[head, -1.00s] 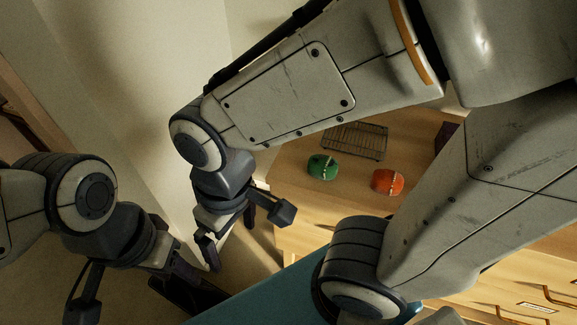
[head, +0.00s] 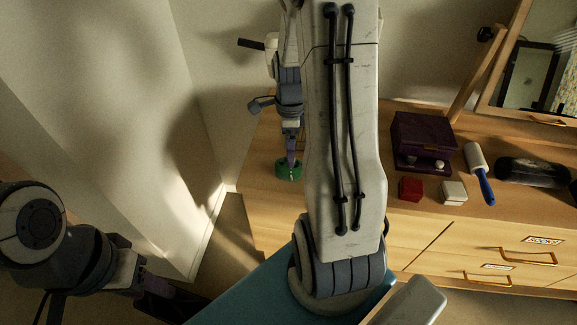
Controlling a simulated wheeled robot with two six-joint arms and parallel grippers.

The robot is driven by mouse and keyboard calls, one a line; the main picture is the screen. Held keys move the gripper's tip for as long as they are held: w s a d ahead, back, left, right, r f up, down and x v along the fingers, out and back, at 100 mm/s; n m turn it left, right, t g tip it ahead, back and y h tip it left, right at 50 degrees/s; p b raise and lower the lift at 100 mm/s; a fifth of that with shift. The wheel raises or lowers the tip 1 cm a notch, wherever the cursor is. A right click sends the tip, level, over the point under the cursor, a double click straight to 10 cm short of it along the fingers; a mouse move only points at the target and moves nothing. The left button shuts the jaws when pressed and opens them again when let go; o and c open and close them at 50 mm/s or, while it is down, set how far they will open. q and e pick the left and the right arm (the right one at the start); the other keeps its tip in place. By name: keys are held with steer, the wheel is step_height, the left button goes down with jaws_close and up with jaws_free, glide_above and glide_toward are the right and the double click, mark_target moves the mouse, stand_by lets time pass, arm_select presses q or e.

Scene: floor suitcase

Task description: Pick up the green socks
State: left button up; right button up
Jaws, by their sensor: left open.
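The green socks (head: 288,171), a small rolled bundle, sit on the wooden dresser top near its left end. My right gripper (head: 291,160) points down at the bundle, its purple finger tip against or just over the top. It is seen edge-on, so its opening and any hold on the socks cannot be told. My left gripper (head: 150,289) is open at the lower left, low and dark, far from the socks. My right arm crosses the middle of the view and hides part of the dresser top.
The dresser (head: 262,195) carries a dark purple box (head: 425,132), a red box (head: 410,188), a white box (head: 453,191), a lint roller (head: 475,157) and a dark case (head: 532,172). A mirror (head: 530,75) stands at the back right. A wall is at the left.

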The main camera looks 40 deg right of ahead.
mark_target(281, 171)
step_height(281, 171, down, 8)
steer(key=shift+s+d+f+p, duration=0.1)
steer(key=shift+f+p, duration=0.05)
steer(key=shift+p, duration=0.4)
steer(key=c, duration=1.2)
